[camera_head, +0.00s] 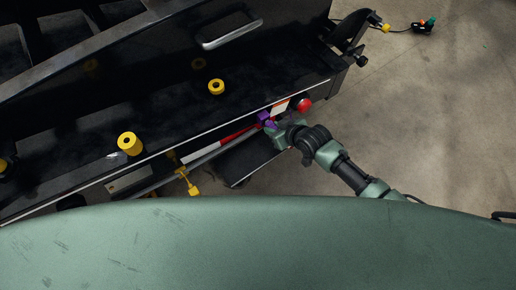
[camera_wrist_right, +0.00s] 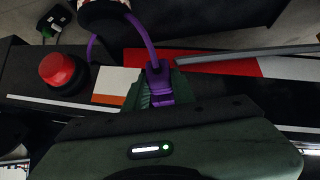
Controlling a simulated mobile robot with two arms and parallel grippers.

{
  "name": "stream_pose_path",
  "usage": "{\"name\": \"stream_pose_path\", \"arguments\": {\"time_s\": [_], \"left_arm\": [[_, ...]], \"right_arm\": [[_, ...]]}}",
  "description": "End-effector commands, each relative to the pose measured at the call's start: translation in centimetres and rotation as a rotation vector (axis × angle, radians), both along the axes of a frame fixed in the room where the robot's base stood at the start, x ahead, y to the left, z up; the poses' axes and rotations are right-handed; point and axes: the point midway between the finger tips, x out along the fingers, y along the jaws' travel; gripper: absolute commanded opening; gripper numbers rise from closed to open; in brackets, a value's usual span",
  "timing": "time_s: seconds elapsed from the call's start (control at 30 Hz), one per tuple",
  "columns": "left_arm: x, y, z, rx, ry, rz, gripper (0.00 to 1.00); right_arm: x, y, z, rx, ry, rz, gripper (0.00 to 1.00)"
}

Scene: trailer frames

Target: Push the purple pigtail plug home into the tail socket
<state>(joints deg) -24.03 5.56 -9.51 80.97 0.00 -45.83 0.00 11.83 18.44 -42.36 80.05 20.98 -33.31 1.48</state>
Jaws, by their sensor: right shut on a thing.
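The purple pigtail plug (camera_head: 264,117) is at the trailer's rear edge, by the red and white strip. In the right wrist view the plug (camera_wrist_right: 160,90) sits between the green fingers of my right gripper (camera_wrist_right: 155,78), which is shut on it. The right gripper also shows in the head view (camera_head: 271,124), reaching in from the lower right. The purple cable (camera_wrist_right: 141,34) runs up from the plug and loops to the left. I cannot make out the tail socket in either view, nor whether the plug touches it. My left gripper is not in view.
A round red lamp (camera_head: 303,105) sits on the trailer's edge, close right of the gripper. Yellow rings (camera_head: 129,143) stand on the dark bed. A yellow fitting (camera_head: 188,182) hangs under the edge. Open concrete floor (camera_head: 440,120) lies to the right.

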Motion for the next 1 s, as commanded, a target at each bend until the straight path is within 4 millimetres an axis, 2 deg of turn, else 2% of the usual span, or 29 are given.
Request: {"name": "stream_pose_path", "arguments": {"time_s": [0.67, 0.7, 0.8, 1.0], "left_arm": [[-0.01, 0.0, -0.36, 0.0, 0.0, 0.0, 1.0], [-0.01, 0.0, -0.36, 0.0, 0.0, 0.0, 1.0], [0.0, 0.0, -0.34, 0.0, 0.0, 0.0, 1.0], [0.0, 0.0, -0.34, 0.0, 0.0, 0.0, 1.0]], "right_arm": [[0.88, 0.66, 0.02, 0.001, -0.001, 0.0, 0.0], [0.9, 0.68, 0.02, 0.001, 0.0, 0.001, 0.28], [0.87, 0.65, 0.03, 0.001, -0.001, 0.0, 0.5], [0.85, 0.63, 0.01, 0.0, 0.0, 0.0, 0.5]]}}
